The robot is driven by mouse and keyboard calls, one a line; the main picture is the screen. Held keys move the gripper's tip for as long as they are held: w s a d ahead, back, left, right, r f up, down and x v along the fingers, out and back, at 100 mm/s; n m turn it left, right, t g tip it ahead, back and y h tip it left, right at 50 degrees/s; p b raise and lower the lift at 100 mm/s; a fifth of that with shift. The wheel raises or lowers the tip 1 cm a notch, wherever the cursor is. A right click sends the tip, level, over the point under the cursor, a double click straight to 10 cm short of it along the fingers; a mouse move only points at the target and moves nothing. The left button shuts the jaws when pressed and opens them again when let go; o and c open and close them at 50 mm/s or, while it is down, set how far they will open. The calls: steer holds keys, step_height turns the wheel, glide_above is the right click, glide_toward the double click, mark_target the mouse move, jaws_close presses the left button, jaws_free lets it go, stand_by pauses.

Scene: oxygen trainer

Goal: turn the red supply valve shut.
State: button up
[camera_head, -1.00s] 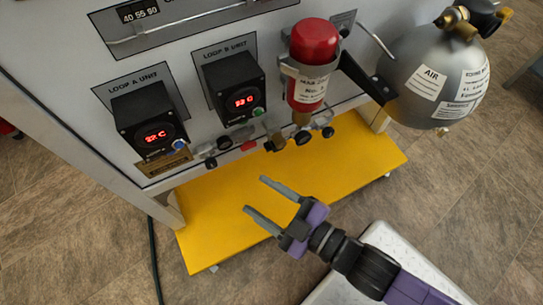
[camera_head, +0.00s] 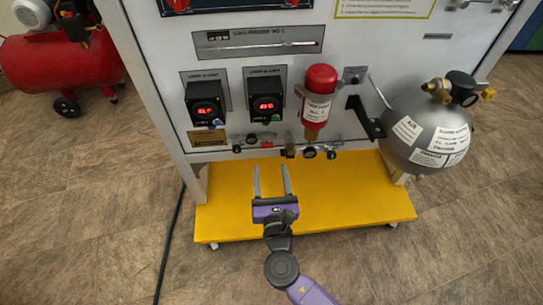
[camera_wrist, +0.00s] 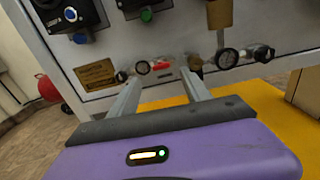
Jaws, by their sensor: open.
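A small red part (camera_head: 267,145), which looks like the red supply valve's handle, sits low on the trainer's front panel among small gauges and fittings. In the wrist view the red part (camera_wrist: 160,66) shows between my fingertips, beyond them. My gripper (camera_head: 271,168) is open and empty, with its two grey fingers pointing at the panel. It is in front of and below the red part, over the yellow platform, and appears apart from it. The wrist view shows the gripper (camera_wrist: 165,74) with both fingers spread. The valve's exact shape is too small to tell.
A red cylinder (camera_head: 318,97) hangs on the panel right of the valve. Small round gauges (camera_head: 309,152) flank the row of fittings. A grey air tank (camera_head: 428,130) stands right. The yellow platform (camera_head: 350,195) juts out below. A black cable (camera_head: 171,240) lies on the floor left.

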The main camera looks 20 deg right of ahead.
mark_target(268, 147)
steer(key=shift+b+x, duration=0.85)
steer(key=shift+x, duration=3.05)
steer(key=shift+d, duration=0.1)
jaws_close()
